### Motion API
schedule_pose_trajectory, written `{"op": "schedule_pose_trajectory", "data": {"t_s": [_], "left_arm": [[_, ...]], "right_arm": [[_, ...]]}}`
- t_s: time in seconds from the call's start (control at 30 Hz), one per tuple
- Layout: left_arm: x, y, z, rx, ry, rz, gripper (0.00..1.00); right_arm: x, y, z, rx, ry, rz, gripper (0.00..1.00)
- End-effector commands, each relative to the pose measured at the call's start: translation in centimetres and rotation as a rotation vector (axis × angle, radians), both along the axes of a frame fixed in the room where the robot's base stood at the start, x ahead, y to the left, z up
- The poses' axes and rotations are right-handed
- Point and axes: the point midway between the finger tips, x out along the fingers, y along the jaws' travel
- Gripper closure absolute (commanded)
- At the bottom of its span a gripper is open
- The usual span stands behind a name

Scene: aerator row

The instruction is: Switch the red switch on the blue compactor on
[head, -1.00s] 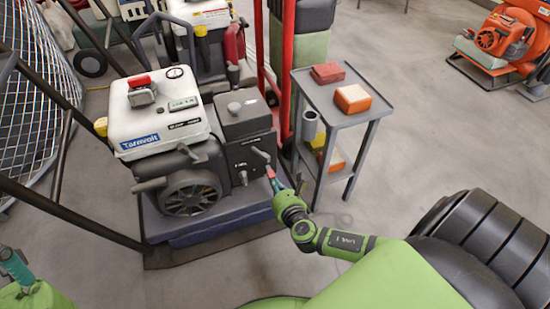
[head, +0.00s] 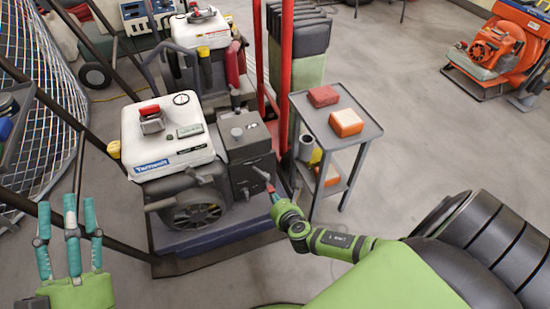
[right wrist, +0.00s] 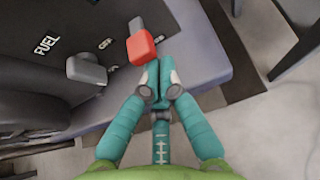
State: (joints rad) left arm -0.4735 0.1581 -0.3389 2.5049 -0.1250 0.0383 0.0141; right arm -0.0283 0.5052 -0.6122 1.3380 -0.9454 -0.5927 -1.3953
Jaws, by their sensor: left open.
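The compactor (head: 180,165) stands left of centre in the head view, with a white top and a blue base (head: 225,236). Its red switch (right wrist: 140,46) is a red-tipped grey lever on the dark side panel in the right wrist view. It also shows small in the head view (head: 271,187). My right gripper (right wrist: 161,80) has its fingertips together, right at the lower edge of the red tip; I cannot tell if they touch. It also shows in the head view (head: 276,198). My left gripper (head: 71,220) is open and empty at lower left, away from the machine.
A grey cart (head: 352,134) with red and orange blocks stands just right of the compactor. Red posts (head: 286,70) rise behind it. A similar white-topped machine (head: 200,28) stands behind. Dark frame bars and wire mesh (head: 50,95) are at left.

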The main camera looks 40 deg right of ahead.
Motion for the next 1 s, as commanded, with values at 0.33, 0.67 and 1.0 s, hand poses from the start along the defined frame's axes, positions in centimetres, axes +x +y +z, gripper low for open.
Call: {"op": "schedule_pose_trajectory", "data": {"t_s": [0.33, 0.67, 1.0], "left_arm": [[2.3, 1.1, -5.3, 0.078, 0.283, 0.051, 0.55], [2.3, 1.1, -4.0, 0.078, 0.282, 0.050, 0.55], [2.3, 1.1, -3.5, 0.078, 0.281, 0.050, 0.55]], "right_arm": [[0.0, 0.0, 0.1, 0.007, 0.028, 0.000, 1.00], [0.0, 0.0, 1.3, 0.007, 0.027, -0.001, 1.00], [0.0, 0.0, 1.8, 0.008, 0.028, -0.001, 1.00]]}}
